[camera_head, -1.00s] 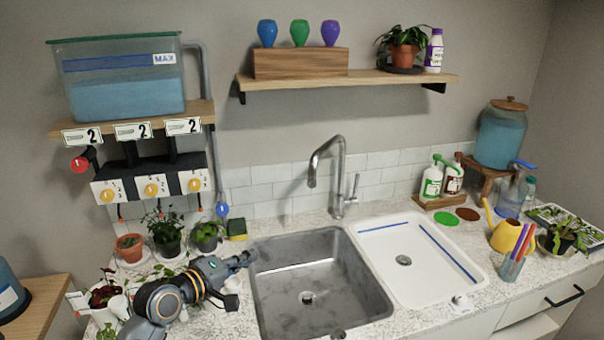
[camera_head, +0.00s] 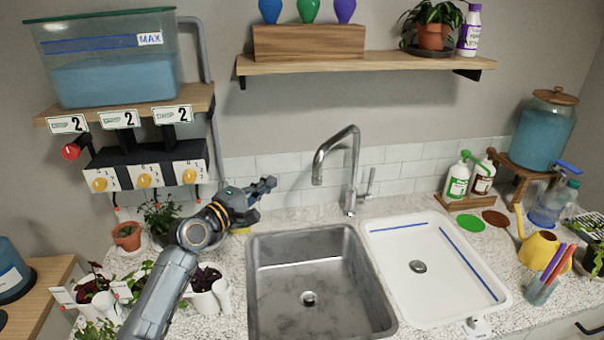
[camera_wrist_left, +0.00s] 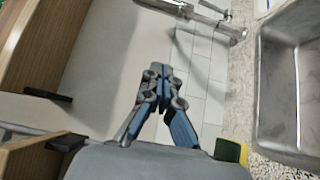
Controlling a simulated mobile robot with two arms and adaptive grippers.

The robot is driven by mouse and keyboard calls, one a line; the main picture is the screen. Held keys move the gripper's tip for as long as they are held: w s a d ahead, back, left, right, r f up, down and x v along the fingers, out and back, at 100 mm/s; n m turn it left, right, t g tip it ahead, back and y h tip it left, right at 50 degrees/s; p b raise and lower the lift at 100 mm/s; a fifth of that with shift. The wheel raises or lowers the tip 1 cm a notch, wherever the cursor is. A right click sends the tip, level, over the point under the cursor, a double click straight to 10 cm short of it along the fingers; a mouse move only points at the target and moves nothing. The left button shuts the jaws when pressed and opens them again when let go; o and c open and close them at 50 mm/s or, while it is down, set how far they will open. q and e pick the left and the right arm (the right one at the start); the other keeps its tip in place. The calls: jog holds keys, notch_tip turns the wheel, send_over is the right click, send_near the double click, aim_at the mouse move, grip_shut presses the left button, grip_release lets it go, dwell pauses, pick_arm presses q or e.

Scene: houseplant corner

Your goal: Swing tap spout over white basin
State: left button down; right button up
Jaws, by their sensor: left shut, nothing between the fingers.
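The chrome tap (camera_head: 351,165) stands on the counter behind the two basins. Its spout (camera_head: 318,172) points left, toward the steel basin's side and away from the white basin (camera_head: 385,285). The tap's lever stands upright on its right. My left gripper (camera_head: 272,184) is shut and empty, left of the spout and apart from it, above the counter behind the steel basin. In the left wrist view the shut fingers (camera_wrist_left: 160,72) point toward the wall, with the tap (camera_wrist_left: 205,12) beyond them at the top. My right gripper is not in view.
The steel basin (camera_head: 255,285) lies left of the white one. Potted plants (camera_head: 160,218) stand left of my arm, below the dosing valves (camera_head: 145,176). A wooden shelf (camera_head: 370,62) hangs above the tap. Spray bottles (camera_head: 457,180) stand to the right. Space around the spout is clear.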

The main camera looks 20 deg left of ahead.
pick_arm(q)
jog(key=w+d+p, duration=0.3)
jog(key=w+d, duration=0.3)
jog(key=shift+w+d+p, duration=0.15)
jog(key=shift+w+p, duration=0.25)
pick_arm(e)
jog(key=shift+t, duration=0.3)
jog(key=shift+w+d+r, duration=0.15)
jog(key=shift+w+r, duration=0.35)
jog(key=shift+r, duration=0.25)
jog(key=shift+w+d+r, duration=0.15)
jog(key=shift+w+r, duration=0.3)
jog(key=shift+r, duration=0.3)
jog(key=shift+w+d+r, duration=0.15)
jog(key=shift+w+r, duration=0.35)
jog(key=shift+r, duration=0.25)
